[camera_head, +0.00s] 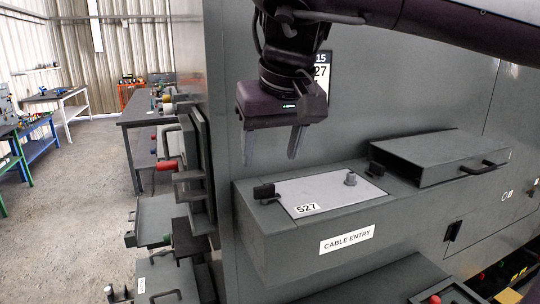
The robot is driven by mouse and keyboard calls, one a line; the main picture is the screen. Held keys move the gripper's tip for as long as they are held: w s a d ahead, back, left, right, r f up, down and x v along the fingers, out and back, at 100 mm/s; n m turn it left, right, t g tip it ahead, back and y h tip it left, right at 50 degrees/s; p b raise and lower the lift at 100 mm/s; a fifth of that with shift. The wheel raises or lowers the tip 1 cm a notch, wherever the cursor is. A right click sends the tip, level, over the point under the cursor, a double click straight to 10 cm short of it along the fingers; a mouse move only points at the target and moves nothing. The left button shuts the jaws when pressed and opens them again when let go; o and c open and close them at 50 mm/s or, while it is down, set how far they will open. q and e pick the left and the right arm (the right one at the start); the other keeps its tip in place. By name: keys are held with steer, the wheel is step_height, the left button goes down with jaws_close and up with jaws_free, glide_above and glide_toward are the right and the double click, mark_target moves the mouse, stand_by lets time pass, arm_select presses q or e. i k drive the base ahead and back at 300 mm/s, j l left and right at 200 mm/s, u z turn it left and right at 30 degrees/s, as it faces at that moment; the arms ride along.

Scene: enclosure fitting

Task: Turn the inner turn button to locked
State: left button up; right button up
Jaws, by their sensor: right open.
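A light grey cover plate (320,187) marked 527 lies on top of the grey box labelled CABLE ENTRY (345,240). A small grey knob (350,179) stands up from the plate. One black turn button (265,190) sits at the plate's left end, and another black turn button (375,169) sits at its right end. I cannot tell which is the inner one, or whether either is locked. My right gripper (270,156) points down with its fingers apart and empty, above and apart from the left turn button. My left gripper is out of view.
A grey drawer-like box (440,157) with a black handle stands to the right of the plate. The tall grey cabinet wall (400,90) rises behind. Opened panels and trays (155,218) hang at the left. Workbenches (140,115) stand farther off, with clear floor (80,190) between.

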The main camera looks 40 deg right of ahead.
mark_target(376, 170)
steer(key=k, duration=1.5)
